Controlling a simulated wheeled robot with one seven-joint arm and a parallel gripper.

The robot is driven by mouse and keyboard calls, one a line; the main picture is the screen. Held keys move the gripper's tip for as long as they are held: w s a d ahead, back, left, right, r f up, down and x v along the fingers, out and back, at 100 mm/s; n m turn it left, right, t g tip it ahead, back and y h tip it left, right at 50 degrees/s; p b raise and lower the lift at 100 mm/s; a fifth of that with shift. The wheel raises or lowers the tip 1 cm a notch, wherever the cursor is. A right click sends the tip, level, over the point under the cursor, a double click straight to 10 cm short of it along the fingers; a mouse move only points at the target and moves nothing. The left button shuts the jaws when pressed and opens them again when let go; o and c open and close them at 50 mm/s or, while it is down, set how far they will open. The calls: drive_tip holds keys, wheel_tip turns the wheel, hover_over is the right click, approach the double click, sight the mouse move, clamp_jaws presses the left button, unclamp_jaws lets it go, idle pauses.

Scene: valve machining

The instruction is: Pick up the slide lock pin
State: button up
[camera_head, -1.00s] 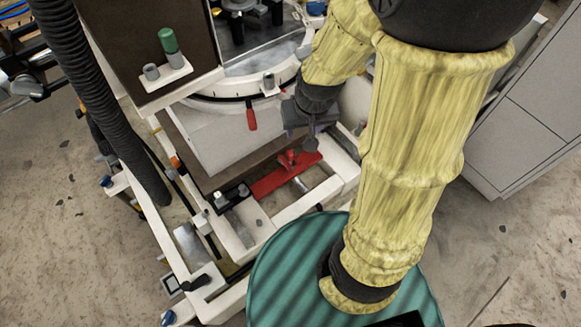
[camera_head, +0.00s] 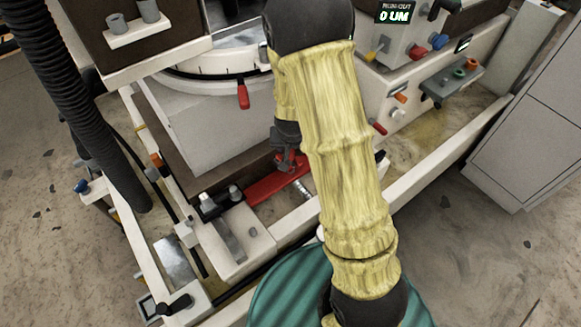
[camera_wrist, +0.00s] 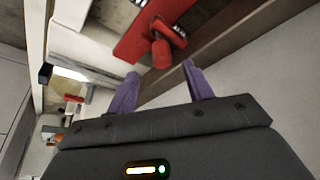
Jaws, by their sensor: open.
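A red pin with a rounded knob (camera_wrist: 161,52) stands on a flat red bar (camera_wrist: 136,38) in the wrist view; I take it to be the slide lock pin. The red bar also shows in the head view (camera_head: 264,188), low on the machine front. My gripper (camera_wrist: 160,72) is open and empty, its two purple fingers pointing toward the pin, with the knob just beyond and between the tips. In the head view my gripper (camera_head: 286,163) is at the right end of the red bar and partly hides the pin. I cannot tell whether they touch.
A white frame rail (camera_head: 290,222) runs in front of the bar. A black clamp block (camera_head: 218,204) sits at its left end. A red-handled lever (camera_head: 243,96) hangs above. A control box (camera_head: 452,82) stands at the right. The teal striped round surface (camera_head: 285,290) is at the bottom.

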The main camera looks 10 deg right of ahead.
sight(291, 151)
drive_tip(key=shift+r, duration=0.1)
drive_tip(key=shift+b+x, duration=0.35)
drive_tip(key=shift+x, duration=0.8)
drive_tip(key=b+x, duration=0.1)
drive_tip(key=x, duration=0.4)
drive_tip(key=shift+w, duration=0.2)
drive_tip(key=shift+a, duration=0.1)
drive_tip(key=shift+c, duration=0.3)
clamp_jaws()
